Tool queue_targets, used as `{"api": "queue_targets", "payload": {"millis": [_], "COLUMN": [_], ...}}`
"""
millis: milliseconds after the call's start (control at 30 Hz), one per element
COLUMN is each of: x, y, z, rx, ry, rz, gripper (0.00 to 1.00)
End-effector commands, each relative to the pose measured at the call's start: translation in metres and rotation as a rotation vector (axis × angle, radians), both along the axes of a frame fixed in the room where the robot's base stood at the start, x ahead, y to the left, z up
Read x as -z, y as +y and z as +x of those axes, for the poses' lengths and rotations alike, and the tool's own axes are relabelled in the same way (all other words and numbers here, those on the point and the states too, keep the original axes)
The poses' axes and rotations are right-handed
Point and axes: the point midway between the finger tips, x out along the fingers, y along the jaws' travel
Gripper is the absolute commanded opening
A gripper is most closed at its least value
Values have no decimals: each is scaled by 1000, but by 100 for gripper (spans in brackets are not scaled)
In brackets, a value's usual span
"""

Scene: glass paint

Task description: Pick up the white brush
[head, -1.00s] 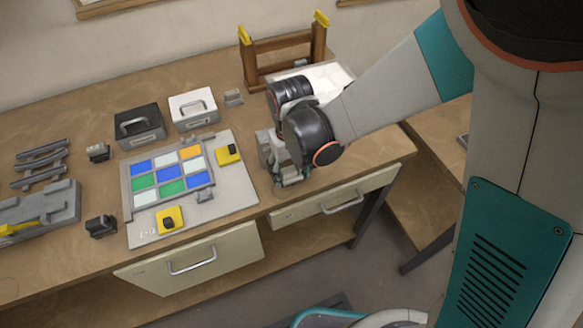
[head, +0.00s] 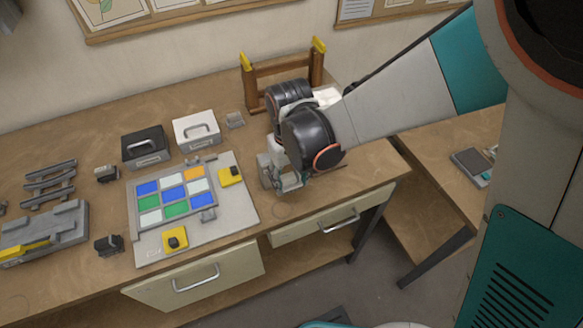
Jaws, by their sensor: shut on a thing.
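My gripper (head: 286,186) points down over the bench near its front edge, right of the glass panel. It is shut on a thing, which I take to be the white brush. The brush is too small and too hidden by the fingers and wrist to make out its shape or tilt. No other white brush shows clearly on the bench.
The panel of coloured panes (head: 240,212) lies to the left, with yellow-and-black blocks on it. Behind it stand a black box (head: 146,147) and a white box (head: 196,131). A wooden frame (head: 250,85) and a white tray (head: 327,96) are behind my arm.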

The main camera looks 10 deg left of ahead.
Motion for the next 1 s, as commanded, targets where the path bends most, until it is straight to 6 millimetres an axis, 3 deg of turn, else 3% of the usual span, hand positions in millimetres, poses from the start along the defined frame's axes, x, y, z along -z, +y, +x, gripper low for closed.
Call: {"api": "queue_targets", "payload": {"millis": [33,200,500,700,1000], "x": [-22,-64,-116,-130,-132], "y": [0,0,0,0,0], "z": [0,0,0,-1,-1], "rx": [0,0,-1,-1,-1], "ry": [0,0,0,0,0], "rz": [0,0,0,0,0], "gripper": [20,20,20,20,20]}}
